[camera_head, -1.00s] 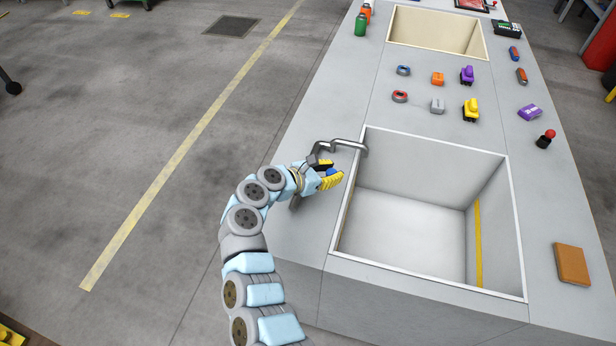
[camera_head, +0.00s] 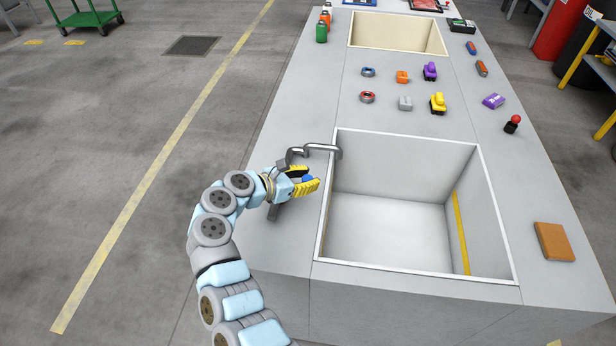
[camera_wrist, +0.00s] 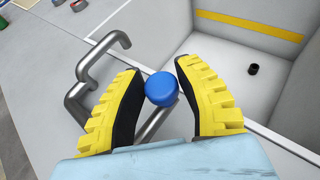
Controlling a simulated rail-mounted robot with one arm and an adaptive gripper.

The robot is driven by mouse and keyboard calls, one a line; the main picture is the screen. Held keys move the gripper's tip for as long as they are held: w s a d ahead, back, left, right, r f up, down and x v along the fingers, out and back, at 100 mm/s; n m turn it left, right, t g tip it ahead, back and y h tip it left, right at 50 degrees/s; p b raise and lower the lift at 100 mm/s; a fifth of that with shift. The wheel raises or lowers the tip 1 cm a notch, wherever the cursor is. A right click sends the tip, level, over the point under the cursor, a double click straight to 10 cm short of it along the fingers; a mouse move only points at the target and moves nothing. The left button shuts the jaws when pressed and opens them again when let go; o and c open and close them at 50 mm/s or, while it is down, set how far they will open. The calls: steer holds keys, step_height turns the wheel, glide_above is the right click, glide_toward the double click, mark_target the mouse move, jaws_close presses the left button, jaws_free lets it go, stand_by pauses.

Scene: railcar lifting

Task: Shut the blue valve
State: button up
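The blue valve is a round blue knob (camera_wrist: 161,88) at the faucet by the left rim of the near sink (camera_head: 323,215). My gripper (camera_wrist: 159,68), with yellow ribbed fingers, has one finger on each side of the knob, near the fingertips. The knob nearly fills the gap; I cannot tell whether both fingers press on it. In the head view, a bit of the knob (camera_head: 308,178) shows between the fingers of my gripper (camera_head: 306,179). The bent grey metal faucet (camera_head: 318,147) reaches over the sink rim; it also shows in the wrist view (camera_wrist: 97,59).
The near sink is empty, with a dark drain (camera_wrist: 252,69). A brown block (camera_head: 554,241) lies at right. The counter (camera_head: 290,125) left of the faucet is clear.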

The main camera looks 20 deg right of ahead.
steer(key=shift+o, duration=1.4)
steer(key=shift+a, duration=0.25)
steer(key=shift+d, duration=0.1)
steer(key=v, duration=1.2)
steer(key=shift+s, duration=0.15)
